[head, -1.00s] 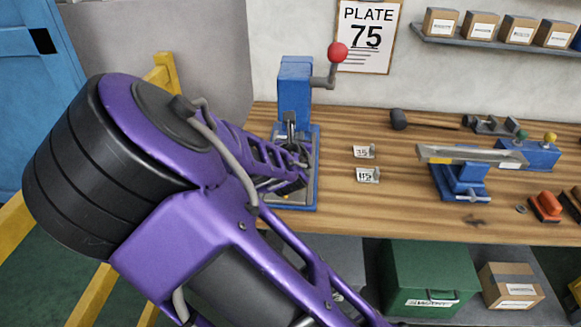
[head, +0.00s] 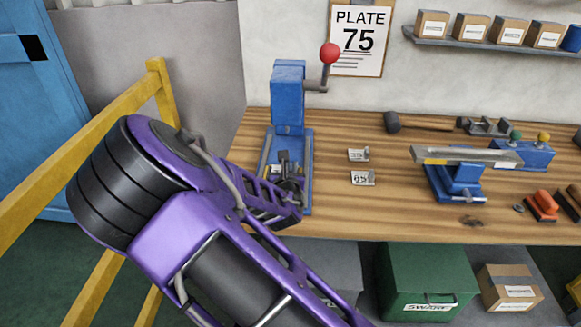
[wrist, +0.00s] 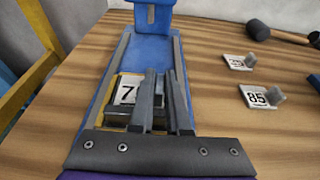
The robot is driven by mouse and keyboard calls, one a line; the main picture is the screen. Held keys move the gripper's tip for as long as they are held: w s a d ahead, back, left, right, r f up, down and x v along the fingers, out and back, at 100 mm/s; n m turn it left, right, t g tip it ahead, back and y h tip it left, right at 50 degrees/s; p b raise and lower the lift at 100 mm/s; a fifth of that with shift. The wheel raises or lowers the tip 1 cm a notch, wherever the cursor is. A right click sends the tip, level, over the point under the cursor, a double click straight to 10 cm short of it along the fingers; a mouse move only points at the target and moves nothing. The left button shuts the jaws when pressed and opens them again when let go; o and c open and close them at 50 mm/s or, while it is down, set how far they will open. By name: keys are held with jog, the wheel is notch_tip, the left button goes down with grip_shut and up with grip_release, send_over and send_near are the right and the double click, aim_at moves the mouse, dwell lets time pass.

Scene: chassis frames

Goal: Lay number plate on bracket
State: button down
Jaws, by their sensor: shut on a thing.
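My gripper (wrist: 160,103) is shut on a small white number plate (wrist: 127,90). A black 7 shows on it; the rest is hidden behind the fingers. The plate is over the blue base of the press (wrist: 103,85), between its side rails. A yellowish piece (wrist: 113,113), perhaps the bracket, shows just under and beside the plate. I cannot tell whether the two touch. In the head view my gripper (head: 287,192) is low in front of the blue press (head: 288,95), partly hidden by my purple arm.
Two other plates lie on the wooden bench right of the press: one marked 85 (wrist: 262,96), one with a less clear number (wrist: 238,62). A blue stand with a metal bar (head: 460,157) is farther right. A sign (head: 357,38) reads PLATE 75. A yellow rail (head: 90,130) is at left.

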jog(key=shift+f, duration=0.5)
jog(key=c, duration=0.9)
grip_release()
jog(key=shift+r, duration=0.2)
jog(key=p+v, duration=0.2)
jog(key=v, duration=1)
jog(key=shift+r, duration=0.45)
